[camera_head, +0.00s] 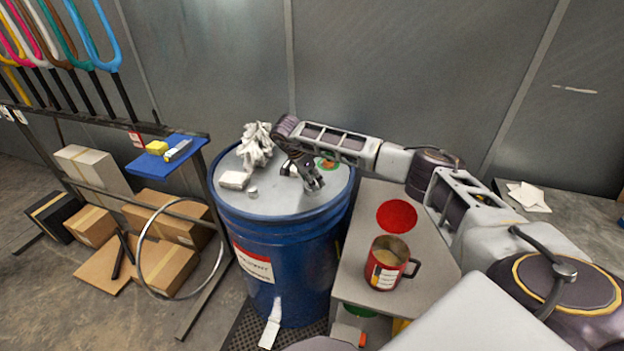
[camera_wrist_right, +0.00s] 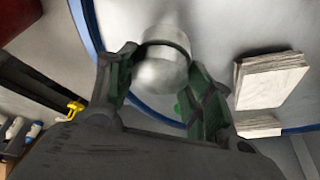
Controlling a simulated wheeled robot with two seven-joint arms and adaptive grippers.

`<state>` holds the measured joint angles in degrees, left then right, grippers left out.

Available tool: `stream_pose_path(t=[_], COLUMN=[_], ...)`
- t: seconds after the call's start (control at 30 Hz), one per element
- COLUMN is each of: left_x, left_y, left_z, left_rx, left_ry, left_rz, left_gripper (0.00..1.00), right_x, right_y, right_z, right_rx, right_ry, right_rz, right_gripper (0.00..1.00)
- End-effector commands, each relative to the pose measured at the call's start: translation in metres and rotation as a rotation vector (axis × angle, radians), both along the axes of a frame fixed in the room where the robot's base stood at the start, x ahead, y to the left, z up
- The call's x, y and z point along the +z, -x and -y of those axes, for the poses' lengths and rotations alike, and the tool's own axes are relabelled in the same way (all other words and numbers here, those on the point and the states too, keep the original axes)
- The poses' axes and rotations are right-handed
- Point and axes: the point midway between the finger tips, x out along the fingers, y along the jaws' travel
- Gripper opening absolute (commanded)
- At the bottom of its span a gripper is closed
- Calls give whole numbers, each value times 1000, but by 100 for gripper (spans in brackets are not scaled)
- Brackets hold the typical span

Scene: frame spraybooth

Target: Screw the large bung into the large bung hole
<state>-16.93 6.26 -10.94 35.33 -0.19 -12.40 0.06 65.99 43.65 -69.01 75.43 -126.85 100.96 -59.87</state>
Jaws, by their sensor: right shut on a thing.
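The blue drum (camera_head: 228,208) stands upright with a grey lid. My right gripper (camera_head: 314,184) is low over the right half of the lid, pointing down. In the right wrist view, its fingers (camera_wrist_right: 160,72) are shut on a round, silvery metal piece (camera_wrist_right: 160,70), which looks like the large bung. The fingers hide this piece in the head view. An orange and green spot (camera_head: 327,164) shows on the lid behind my right arm. A small silvery piece (camera_head: 252,192) lies at the lid's left. I cannot make out the large bung hole. My left gripper is out of view.
Crumpled white cloth (camera_head: 257,145) and a white block (camera_head: 235,180) are on the lid's left; the block (camera_wrist_right: 272,80) also shows in the wrist view. A red mug (camera_head: 384,265) stands on the grey side table (camera_head: 352,270). A rack (camera_head: 110,128) stands left.

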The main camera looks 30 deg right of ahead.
Motion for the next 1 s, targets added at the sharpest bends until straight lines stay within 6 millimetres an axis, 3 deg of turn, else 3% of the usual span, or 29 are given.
stream_pose_path(t=[0.4, 0.8, 0.83, 0.9, 1.0], left_x=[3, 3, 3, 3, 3], left_y=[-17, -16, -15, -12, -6], left_z=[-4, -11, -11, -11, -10], left_rx=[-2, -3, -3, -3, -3], left_ry=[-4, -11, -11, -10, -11], left_rz=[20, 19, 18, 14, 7], left_gripper=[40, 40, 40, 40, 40], right_x=[0, 0, 0, 0, 0], right_y=[-2, -2, -2, -2, -2], right_z=[1, 2, 2, 2, 2], right_rx=[-293, -318, -318, -318, -317], right_ry=[1, 2, 2, 2, 1], right_rz=[0, 0, 0, 0, 0], right_gripper=[25, 25, 54, 63, 63])
